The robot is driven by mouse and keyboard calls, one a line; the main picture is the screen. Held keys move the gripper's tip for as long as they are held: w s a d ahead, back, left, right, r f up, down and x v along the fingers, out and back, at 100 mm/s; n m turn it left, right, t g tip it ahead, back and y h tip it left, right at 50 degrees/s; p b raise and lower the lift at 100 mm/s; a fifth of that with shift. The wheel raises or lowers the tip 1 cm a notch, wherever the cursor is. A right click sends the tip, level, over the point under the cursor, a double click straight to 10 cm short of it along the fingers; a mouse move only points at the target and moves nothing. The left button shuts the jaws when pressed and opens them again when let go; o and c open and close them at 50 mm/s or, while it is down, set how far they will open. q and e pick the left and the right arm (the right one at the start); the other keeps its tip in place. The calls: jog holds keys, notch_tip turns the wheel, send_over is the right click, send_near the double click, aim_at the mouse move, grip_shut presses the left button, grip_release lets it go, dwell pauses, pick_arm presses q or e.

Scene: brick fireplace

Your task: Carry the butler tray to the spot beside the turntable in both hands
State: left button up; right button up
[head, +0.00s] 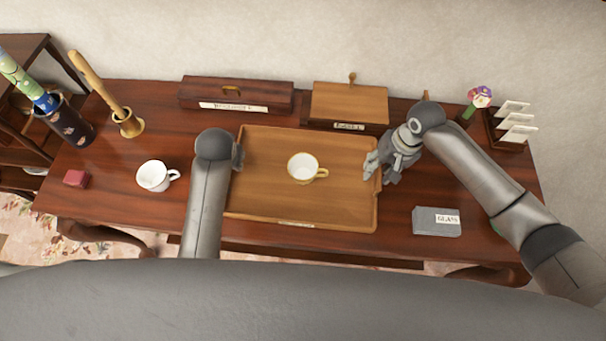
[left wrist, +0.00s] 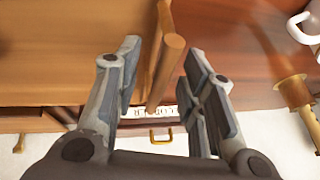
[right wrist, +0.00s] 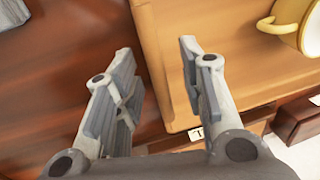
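The butler tray (head: 260,200) is a shallow wooden tray lying flat on the dark desk, with a white-and-gold cup (head: 302,168) on it. My left gripper (head: 238,156) is at the tray's left edge; in the left wrist view its open fingers (left wrist: 160,85) straddle the tray's raised rod-like rim, with gaps on both sides. My right gripper (head: 374,168) is at the right edge; in the right wrist view its open fingers (right wrist: 158,75) stand either side of the tray's rim (right wrist: 155,60), apart from it. I cannot identify a turntable in these views.
Two wooden boxes (head: 237,94) (head: 350,103) stand behind the tray. A white mug (head: 154,176), red box (head: 76,178) and brass mortar (head: 128,125) are on the left. A grey labelled stack (head: 436,222) and card rack (head: 512,128) are on the right. Bare desk lies around the mug.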

pick_arm(q)
grip_shut()
pick_arm(e)
grip_shut()
pick_arm(q)
jog(key=shift+r, duration=0.2)
pick_arm(e)
jog(key=shift+r, duration=0.25)
